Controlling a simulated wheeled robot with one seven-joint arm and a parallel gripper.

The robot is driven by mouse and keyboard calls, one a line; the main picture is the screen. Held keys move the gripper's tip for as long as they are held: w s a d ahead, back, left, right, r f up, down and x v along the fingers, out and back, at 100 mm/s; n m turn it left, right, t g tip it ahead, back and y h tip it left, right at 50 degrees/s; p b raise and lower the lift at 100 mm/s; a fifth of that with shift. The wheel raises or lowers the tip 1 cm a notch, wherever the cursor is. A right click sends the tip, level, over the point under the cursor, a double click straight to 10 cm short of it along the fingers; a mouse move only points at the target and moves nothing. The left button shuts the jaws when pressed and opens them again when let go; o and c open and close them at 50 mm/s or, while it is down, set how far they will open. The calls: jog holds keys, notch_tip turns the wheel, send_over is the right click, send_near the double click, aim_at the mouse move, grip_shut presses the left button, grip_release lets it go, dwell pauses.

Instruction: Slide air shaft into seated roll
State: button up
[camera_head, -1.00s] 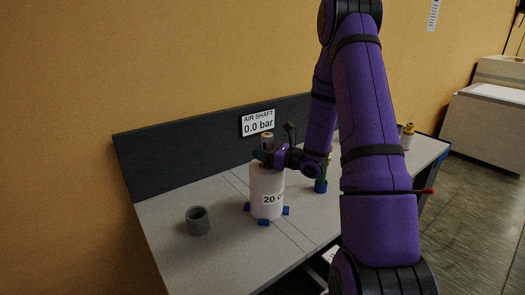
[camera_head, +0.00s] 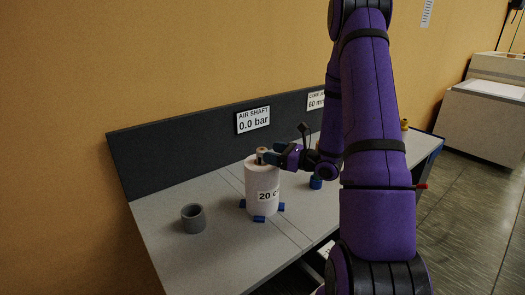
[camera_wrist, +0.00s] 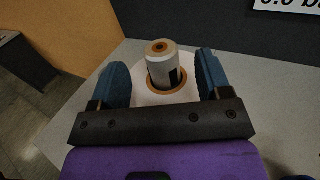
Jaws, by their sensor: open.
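The white paper roll (camera_head: 262,192), labelled "20 c…", stands upright on the bench between small blue blocks (camera_head: 259,218). The air shaft (camera_head: 262,150) stands in the roll's core, and only a short top part sticks out. In the wrist view the shaft (camera_wrist: 163,70) is a silver cylinder with a brown, holed cap, rising from the brown core ring (camera_wrist: 181,85). My gripper (camera_head: 268,155) is at the roll's top. In the wrist view its blue fingers (camera_wrist: 162,84) are open, one on each side of the shaft, with visible gaps. The shaft's lower part is hidden inside the roll.
A grey hollow cylinder (camera_head: 193,219) stands on the bench at left. A blue piece (camera_head: 315,183) is right of the roll, and a brass-coloured part (camera_head: 404,124) is farther right, behind my arm. A sign (camera_head: 253,120) on the dark back panel reads 0.0 bar.

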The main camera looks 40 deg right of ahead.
jog(key=shift+v, duration=2.25)
jog(key=s+a+r+n+g+y, duration=0.2)
jog(key=s+a+r+n+g, duration=0.2)
jog(key=a+r+n+g, duration=0.5)
jog(key=s+a+r+n+g+y, duration=0.2)
jog(key=s+a+r+n+g, duration=0.2)
jog(key=a+n, duration=0.6)
jog(key=s+a+r+n+t+h, duration=0.1)
jog(key=s+r+n+h, duration=0.3)
jog(key=s+n+h, duration=0.2)
jog(key=s+a+r+n+t+h, duration=0.1)
jog(key=s+a+r+n+h, duration=0.1)
jog(key=s+r+n+h, duration=0.3)
jog(key=s, duration=0.3)
jog(key=shift+a+n+h, duration=0.2)
jog(key=shift+n+h, duration=0.2)
